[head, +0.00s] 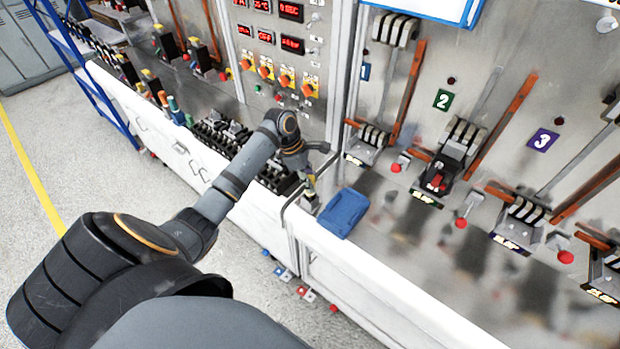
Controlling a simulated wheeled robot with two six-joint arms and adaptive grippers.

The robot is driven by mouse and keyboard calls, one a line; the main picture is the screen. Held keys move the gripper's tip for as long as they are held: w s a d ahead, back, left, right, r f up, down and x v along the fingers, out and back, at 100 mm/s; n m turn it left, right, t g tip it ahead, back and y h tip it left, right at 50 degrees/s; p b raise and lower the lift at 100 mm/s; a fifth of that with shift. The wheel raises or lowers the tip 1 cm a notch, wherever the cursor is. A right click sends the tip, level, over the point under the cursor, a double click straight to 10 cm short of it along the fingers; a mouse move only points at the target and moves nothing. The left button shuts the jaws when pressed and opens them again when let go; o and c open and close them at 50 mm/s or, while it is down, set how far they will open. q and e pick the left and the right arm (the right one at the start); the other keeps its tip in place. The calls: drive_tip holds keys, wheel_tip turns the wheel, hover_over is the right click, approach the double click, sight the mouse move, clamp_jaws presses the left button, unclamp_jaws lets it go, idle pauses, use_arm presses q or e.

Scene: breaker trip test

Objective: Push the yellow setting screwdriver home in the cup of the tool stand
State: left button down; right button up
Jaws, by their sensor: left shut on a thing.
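My left arm reaches from the lower left to the bench edge. Its gripper (308,174) is small in the head view and points down, shut on the yellow setting screwdriver (311,184). Only a short yellowish piece of the screwdriver shows below the fingers. My right gripper is not in view.
Breakers with red knobs, such as the one under label 2 (437,181), line the panel at right. A dark terminal row (222,136) lies left of my gripper. The front right bench top is clear.

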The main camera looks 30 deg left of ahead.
use_arm(q)
drive_tip(key=shift+f, duration=0.65)
drive_tip(key=c, duration=1)
unclamp_jaws()
drive_tip(key=shift+o, duration=0.2)
drive_tip(key=v, duration=1.2)
